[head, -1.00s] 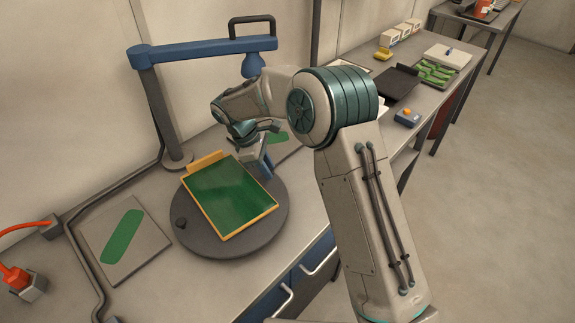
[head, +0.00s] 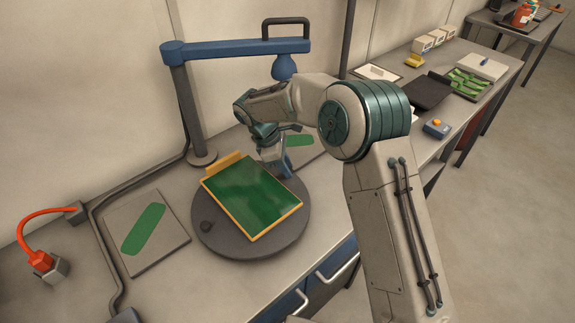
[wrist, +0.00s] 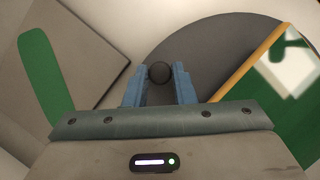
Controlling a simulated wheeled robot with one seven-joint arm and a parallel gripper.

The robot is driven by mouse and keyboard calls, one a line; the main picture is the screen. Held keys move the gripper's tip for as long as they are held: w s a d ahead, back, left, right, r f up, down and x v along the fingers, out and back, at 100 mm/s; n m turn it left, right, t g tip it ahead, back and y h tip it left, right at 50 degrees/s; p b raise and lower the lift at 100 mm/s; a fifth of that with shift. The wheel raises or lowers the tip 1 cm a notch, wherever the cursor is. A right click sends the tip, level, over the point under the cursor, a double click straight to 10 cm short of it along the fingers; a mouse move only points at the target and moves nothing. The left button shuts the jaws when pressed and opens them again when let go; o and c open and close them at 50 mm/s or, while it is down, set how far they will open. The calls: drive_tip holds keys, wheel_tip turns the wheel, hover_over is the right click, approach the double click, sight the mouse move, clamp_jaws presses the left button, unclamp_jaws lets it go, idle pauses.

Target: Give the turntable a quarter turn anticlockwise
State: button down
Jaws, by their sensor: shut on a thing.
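The turntable (head: 287,236) is a dark grey disc on the bench. It carries a green board with an orange frame (head: 252,198), lying askew, with an orange block at its back left edge. One dark knob (head: 206,226) stands at the disc's left rim. My gripper (head: 283,166) reaches down at the disc's back right rim. In the wrist view, its blue fingers (wrist: 159,84) are shut on another round dark knob (wrist: 159,72) near the disc's edge. My gripper hides that knob in the head view.
A blue lamp arm (head: 235,48) on a post stands behind the disc, its lamp head near my arm. Flat plates with green strips lie at left (head: 147,230) and behind my gripper (head: 300,141). An orange-cabled plug (head: 42,262) is far left.

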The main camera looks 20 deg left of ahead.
drive_tip(key=c, duration=1.2)
unclamp_jaws()
drive_tip(key=shift+c, duration=0.2)
drive_tip(key=b+v, duration=0.1)
drive_tip(key=v, duration=1.3)
drive_tip(key=shift+f, duration=0.1)
